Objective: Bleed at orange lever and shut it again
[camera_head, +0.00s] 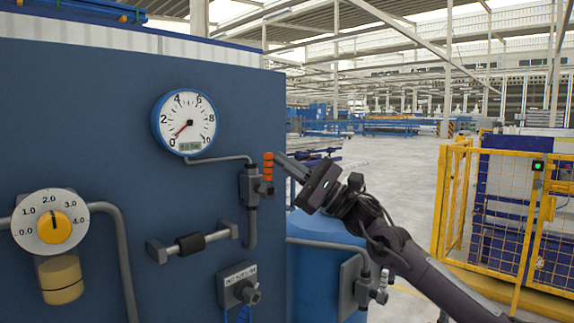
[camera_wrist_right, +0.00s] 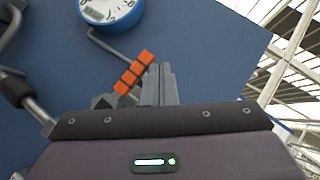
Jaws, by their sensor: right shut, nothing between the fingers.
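The orange lever (camera_head: 268,167) stands upright on a small grey valve (camera_head: 250,186) on the blue panel. In the right wrist view the orange lever (camera_wrist_right: 134,72) runs slantwise, just left of the fingers. My right gripper (camera_head: 280,158) comes in from the right with its fingers shut and empty, tips beside the lever's upper part. The shut fingers also show in the wrist view (camera_wrist_right: 159,70); I cannot tell whether they touch the lever. A round gauge (camera_head: 187,122) above left has its red needle near 0. My left gripper is not in view.
A blue tank (camera_head: 318,262) stands below my right arm. A yellow fence (camera_head: 500,210) is at the right, with open floor before it.

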